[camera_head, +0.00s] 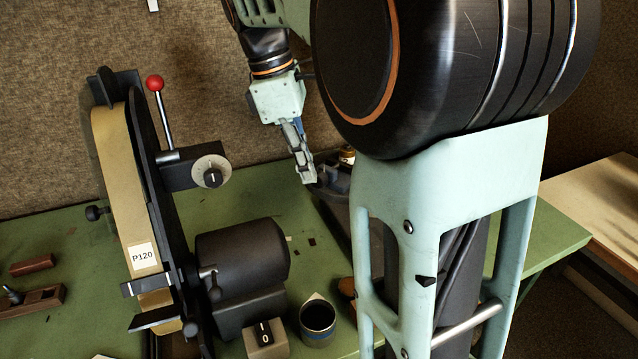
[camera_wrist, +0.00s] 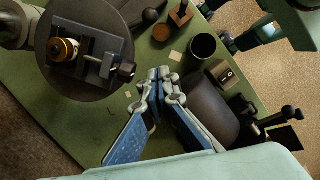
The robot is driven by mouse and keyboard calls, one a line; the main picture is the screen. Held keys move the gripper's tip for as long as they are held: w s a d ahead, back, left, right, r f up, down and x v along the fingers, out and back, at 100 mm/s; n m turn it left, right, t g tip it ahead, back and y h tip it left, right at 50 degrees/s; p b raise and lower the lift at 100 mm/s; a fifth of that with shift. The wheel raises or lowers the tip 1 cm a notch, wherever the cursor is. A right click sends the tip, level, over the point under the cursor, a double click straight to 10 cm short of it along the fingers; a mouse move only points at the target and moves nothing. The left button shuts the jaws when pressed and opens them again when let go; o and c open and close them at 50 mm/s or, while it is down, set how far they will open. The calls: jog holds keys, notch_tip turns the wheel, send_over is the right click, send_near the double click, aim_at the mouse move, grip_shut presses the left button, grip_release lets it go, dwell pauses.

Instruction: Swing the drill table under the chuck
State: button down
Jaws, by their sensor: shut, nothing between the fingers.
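The drill table is a round dark disc (camera_wrist: 75,88) at the upper left of the wrist view. A small vise (camera_wrist: 96,62) on it holds a brass-coloured ringed part (camera_wrist: 63,50). In the head view the table (camera_head: 338,212) shows only in part, behind my arm. My gripper (camera_head: 305,180) is shut and empty, its tips close to the table's left edge in the head view. The chuck is not seen in either view.
A belt sander (camera_head: 130,200) with a motor (camera_head: 242,262) stands left on the green bench (camera_head: 60,235). A dark cup (camera_head: 317,320) and a switch box (camera_head: 265,338) are at the front. Wooden tools (camera_head: 40,298) lie far left. My arm blocks the right side.

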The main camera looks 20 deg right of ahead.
jog(key=s+d+f, duration=0.2)
jog(key=d+f, duration=0.3)
jog(key=f, duration=0.3)
jog(key=shift+s+d+f, duration=0.15)
jog(key=shift+s+d, duration=0.15)
jog(key=shift+d, duration=0.05)
jog(key=shift+s+d+p, duration=0.1)
jog(key=shift+s+p, duration=0.05)
jog(key=shift+p, duration=0.15)
